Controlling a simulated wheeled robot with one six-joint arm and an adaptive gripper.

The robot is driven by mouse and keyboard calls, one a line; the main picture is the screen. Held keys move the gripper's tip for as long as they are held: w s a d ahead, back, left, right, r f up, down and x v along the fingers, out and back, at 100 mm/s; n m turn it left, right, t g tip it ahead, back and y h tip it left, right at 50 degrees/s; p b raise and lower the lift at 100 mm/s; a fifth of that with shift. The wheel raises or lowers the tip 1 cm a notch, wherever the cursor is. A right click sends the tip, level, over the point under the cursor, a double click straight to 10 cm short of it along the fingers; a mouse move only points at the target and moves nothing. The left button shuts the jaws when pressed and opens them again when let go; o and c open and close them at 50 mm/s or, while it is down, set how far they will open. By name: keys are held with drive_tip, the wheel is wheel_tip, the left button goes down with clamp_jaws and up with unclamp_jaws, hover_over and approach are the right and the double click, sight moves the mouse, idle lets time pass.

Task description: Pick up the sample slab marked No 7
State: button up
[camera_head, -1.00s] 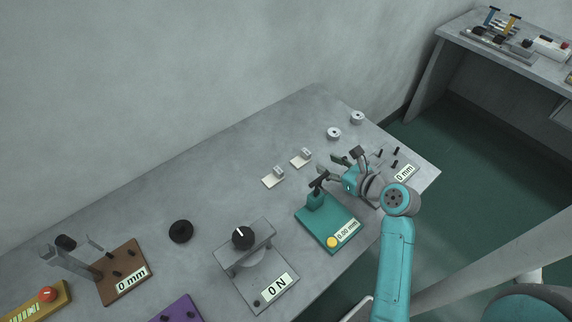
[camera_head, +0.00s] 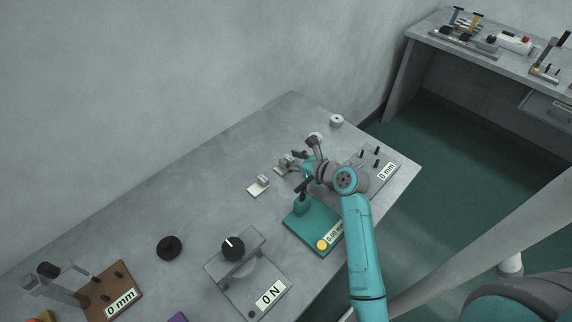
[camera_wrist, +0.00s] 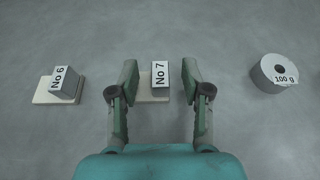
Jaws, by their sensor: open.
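In the wrist view the sample slab No 7 (camera_wrist: 160,76) is a small grey block with a white "No 7" label, standing on a pale square pad (camera_wrist: 154,99). My gripper (camera_wrist: 159,80) is open, and its two fingers appear on either side of the slab with gaps between. I cannot tell how high the fingertips are. In the head view my gripper (camera_head: 292,160) is over the far part of the bench, and it partly hides the slab and its pad.
The slab No 6 (camera_wrist: 63,81) stands on its own pad to the left. A 100 g weight (camera_wrist: 275,73) lies to the right. In the head view a teal gauge stand (camera_head: 303,206) is close below my arm. Bare bench separates slab No 6 from the fingers.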

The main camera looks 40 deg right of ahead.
drive_tip(key=shift+w+f, duration=0.35)
drive_tip(key=shift+w, duration=0.3)
clamp_jaws()
